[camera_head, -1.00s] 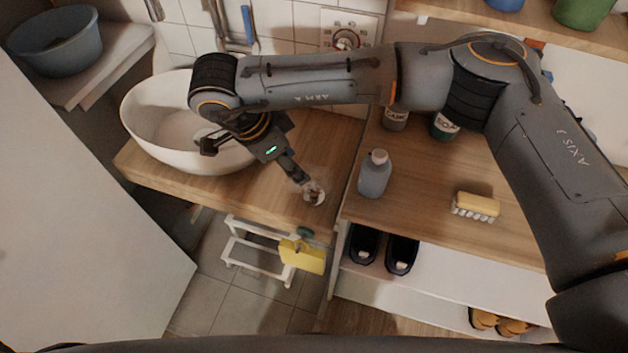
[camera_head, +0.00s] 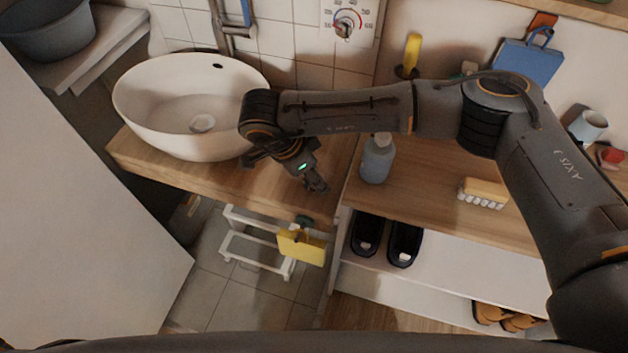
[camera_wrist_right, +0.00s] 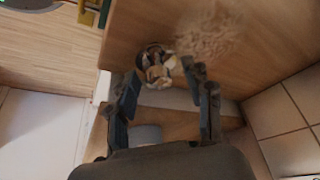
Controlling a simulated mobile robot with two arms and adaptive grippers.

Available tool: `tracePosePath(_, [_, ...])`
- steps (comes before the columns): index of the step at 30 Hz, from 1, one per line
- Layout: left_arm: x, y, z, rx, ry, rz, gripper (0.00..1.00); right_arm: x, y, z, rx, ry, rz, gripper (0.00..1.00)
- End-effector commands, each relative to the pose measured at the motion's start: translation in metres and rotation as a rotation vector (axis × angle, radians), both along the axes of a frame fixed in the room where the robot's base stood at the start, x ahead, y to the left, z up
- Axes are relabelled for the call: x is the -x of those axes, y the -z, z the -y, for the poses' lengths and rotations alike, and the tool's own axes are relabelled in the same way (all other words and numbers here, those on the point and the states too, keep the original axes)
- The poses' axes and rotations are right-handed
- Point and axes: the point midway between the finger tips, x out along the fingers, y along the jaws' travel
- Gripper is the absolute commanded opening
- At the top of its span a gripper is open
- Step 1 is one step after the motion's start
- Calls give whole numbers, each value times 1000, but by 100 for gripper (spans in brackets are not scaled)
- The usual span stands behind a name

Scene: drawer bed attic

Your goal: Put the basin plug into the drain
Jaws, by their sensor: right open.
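The white oval basin (camera_head: 150,112) stands on the wooden counter at the left. Its drain area (camera_head: 203,123) shows as a pale round disc; I cannot tell whether this is a plug or the drain fitting. My right gripper (camera_head: 317,184) is low over the counter's front right part, outside the basin. In the right wrist view it is open (camera_wrist_right: 162,72), with a small round pale-rimmed item (camera_wrist_right: 155,66) just beyond the fingertips. That item holds brownish and white bits; I cannot identify it as the plug. The gripper hides it in the head view. My left gripper is out of view.
Dark slippers (camera_head: 368,233) sit on the shelf. A white panel (camera_head: 70,230) blocks the left.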

Motion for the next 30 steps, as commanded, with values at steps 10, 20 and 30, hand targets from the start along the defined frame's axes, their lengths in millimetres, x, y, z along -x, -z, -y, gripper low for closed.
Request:
tracePosePath(10, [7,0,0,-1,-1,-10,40,0,0,0,0,-1,0,16])
tracePosePath(20, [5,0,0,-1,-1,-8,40,0,0,0,1,-1,-1,0])
tracePosePath(30, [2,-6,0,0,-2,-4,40,0,-10,0,0,-1,0,0])
